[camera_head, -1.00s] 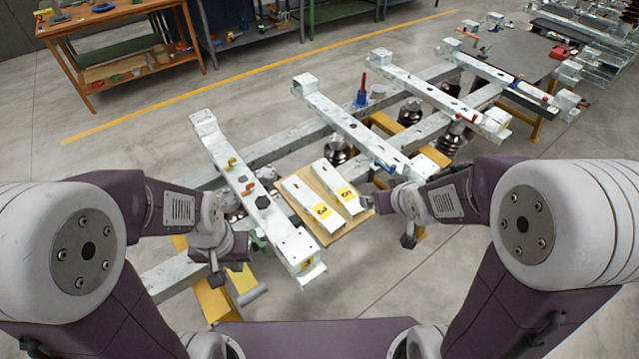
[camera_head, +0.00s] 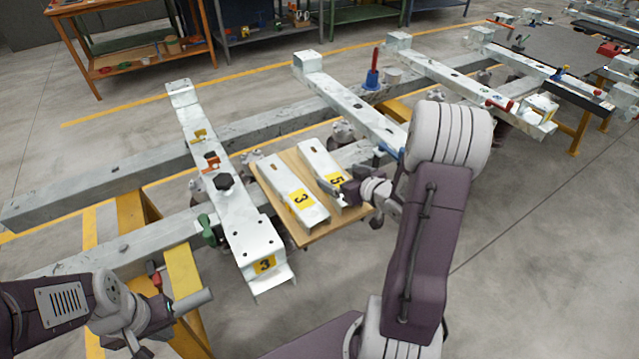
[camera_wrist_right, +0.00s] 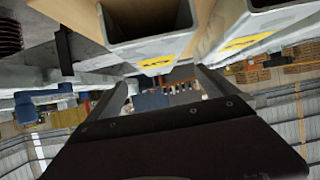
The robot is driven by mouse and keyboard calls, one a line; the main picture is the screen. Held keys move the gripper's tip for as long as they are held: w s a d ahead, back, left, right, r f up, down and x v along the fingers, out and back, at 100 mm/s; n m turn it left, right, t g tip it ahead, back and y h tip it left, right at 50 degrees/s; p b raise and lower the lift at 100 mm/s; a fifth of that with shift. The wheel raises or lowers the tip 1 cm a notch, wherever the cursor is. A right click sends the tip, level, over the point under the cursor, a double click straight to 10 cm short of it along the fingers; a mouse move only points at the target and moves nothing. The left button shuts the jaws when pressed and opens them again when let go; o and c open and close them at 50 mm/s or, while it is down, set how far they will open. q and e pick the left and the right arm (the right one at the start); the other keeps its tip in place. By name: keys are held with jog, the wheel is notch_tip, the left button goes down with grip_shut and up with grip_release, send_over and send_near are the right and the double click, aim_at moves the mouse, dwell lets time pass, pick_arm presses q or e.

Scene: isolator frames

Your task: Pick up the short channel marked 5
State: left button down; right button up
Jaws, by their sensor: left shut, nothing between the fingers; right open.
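The short channel marked 5 (camera_head: 320,163) lies on a wooden board (camera_head: 300,238), its yellow label at the near end. The short channel marked 3 (camera_head: 284,188) lies beside it on the left. My right gripper (camera_head: 343,192) is at the near end of channel 5 and partly covers it. In the right wrist view my right gripper (camera_wrist_right: 160,82) is open, and a channel with a yellow label (camera_wrist_right: 153,45) shows ahead, between its fingers. Contact cannot be told. My left gripper (camera_head: 135,343) is shut and empty at the lower left, away from the channels.
A long channel labelled 3 (camera_head: 240,215) with clamps stands left of the board. Another long channel (camera_head: 345,100) runs behind at the right. Grey rails (camera_head: 110,185) run beneath them. A workbench (camera_head: 130,45) stands at the back left. Floor at the right is clear.

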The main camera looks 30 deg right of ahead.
aim_at(327, 167)
jog(key=shift+s+d, duration=0.1)
jog(key=shift+d, duration=0.05)
jog(key=shift+w+p, duration=0.25)
jog(key=shift+p, duration=0.05)
jog(key=x, duration=0.3)
jog(key=shift+w+f, duration=0.2)
jog(key=shift+w, duration=0.05)
jog(key=x, duration=0.5)
jog(key=shift+w+d+b, duration=0.15)
jog(key=shift+b, duration=0.25)
jog(key=shift+r, duration=0.15)
jog(key=shift+c, duration=0.3)
grip_shut()
jog(key=shift+r, duration=0.1)
